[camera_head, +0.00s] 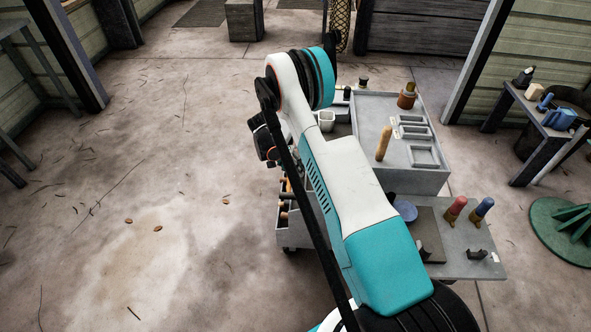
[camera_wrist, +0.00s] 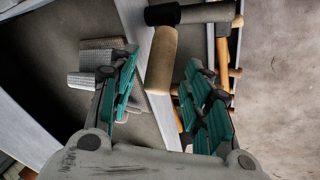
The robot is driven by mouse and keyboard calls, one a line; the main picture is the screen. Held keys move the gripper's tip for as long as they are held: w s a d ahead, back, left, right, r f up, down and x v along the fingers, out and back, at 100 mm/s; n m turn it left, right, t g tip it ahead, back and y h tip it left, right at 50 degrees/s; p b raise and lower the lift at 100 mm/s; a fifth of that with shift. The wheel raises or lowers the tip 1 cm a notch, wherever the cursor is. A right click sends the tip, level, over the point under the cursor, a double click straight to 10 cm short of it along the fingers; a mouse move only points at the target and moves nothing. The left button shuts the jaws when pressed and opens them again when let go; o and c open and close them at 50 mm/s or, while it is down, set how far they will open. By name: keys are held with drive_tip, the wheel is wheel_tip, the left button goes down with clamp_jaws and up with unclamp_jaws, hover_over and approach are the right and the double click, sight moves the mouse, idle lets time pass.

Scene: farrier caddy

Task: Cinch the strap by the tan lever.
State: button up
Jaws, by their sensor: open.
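A thick tan rounded cylinder (camera_wrist: 161,62) shows between the fingers of my open gripper (camera_wrist: 160,85) in the wrist view. It looks like the tan lever, and I see no clear contact with either finger. In the head view a tan upright handle (camera_head: 383,143) stands on the grey caddy (camera_head: 375,110). I cannot tell whether both views show the same piece. In the head view the dark gripper end (camera_head: 264,143) is left of the caddy, partly hidden by my arm. I cannot make out the strap.
Grey textured pieces (camera_wrist: 96,58) lie by the left finger. A side table (camera_head: 480,240) bears red and blue handled items. Floor at the left is open.

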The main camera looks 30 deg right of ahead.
drive_tip(key=v, duration=1)
drive_tip(key=shift+r, duration=0.3)
drive_tip(key=shift+a, duration=0.1)
